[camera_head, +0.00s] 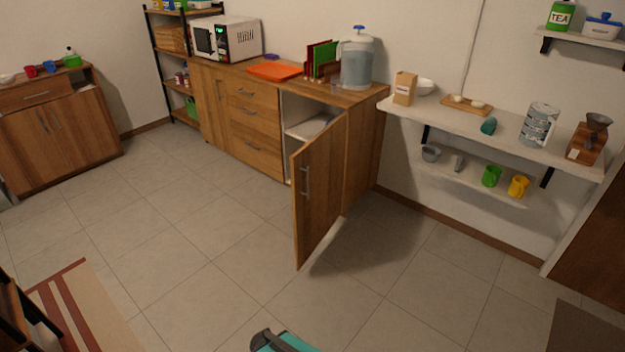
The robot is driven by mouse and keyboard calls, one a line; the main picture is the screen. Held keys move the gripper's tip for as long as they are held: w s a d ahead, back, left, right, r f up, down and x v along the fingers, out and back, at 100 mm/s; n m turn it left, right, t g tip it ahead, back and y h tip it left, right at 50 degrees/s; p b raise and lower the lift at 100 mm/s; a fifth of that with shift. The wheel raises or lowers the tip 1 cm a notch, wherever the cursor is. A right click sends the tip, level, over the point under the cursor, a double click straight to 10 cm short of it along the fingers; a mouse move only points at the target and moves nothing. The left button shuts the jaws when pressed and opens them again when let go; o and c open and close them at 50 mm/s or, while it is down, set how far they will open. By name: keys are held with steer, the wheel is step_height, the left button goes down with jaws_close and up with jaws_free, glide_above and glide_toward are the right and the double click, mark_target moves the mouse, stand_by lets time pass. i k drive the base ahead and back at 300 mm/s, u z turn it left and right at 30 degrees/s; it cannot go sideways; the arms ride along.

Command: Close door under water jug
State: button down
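The water jug (357,62) stands on the right end of the wooden counter (340,93), against the back wall. Below it, the wooden cabinet door (319,190) stands wide open and juts out into the room. Its metal handle (305,181) is on the face seen from here, near the free edge. Behind the door, part of a white shelf (310,127) shows inside the cabinet. A dark and teal part at the bottom edge looks like my own body. My gripper cannot be made out in this view.
The tiled floor (205,265) in front of the door is clear. Wall shelves (470,127) with cups and jars are on the right. A striped rug (95,315) lies at lower left. Drawers (253,115) and a microwave (228,39) are left of the open cabinet.

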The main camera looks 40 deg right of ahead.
mark_target(318, 169)
steer(key=z, duration=0.1)
steer(key=i, duration=1)
steer(key=u, duration=0.05)
